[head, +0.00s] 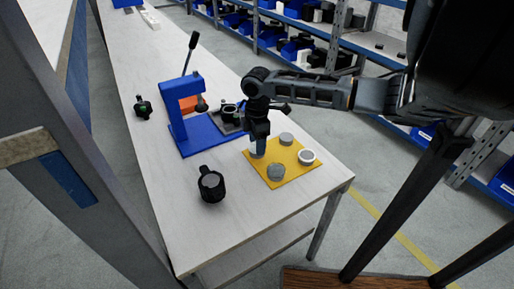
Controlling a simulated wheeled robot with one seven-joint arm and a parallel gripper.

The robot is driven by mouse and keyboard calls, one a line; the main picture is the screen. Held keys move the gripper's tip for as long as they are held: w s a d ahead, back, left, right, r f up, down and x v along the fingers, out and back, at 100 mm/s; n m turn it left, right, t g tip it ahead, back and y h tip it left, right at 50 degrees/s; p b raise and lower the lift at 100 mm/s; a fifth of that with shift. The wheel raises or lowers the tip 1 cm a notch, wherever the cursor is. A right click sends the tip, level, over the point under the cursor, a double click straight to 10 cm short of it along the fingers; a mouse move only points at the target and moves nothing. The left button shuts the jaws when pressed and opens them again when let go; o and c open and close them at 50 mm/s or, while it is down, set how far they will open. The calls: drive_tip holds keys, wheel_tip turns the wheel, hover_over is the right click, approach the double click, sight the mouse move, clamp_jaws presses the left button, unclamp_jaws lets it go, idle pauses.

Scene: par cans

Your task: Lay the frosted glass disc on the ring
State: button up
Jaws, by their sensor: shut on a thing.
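My gripper (259,147) points down over the left part of a yellow mat (283,182). It is shut on a small pale disc (257,155), of which only a part shows at the fingertips. It is too small to tell whether this disc is frosted glass, or whether it touches the mat. A white-rimmed round piece (306,157), which looks like a ring, lies at the right of the mat. A grey-green disc (275,172) lies near the front, and a light grey round piece (286,139) at the back.
A blue press (185,115) with a raised lever stands left of the mat. A black can (211,185) stands at the front left; smaller black cans are at the far left (143,107) and beside the press (229,113). The table's front (225,235) is clear.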

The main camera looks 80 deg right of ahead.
drive_tip(key=shift+r+p, duration=2.6)
drive_tip(key=shift+r, duration=0.3)
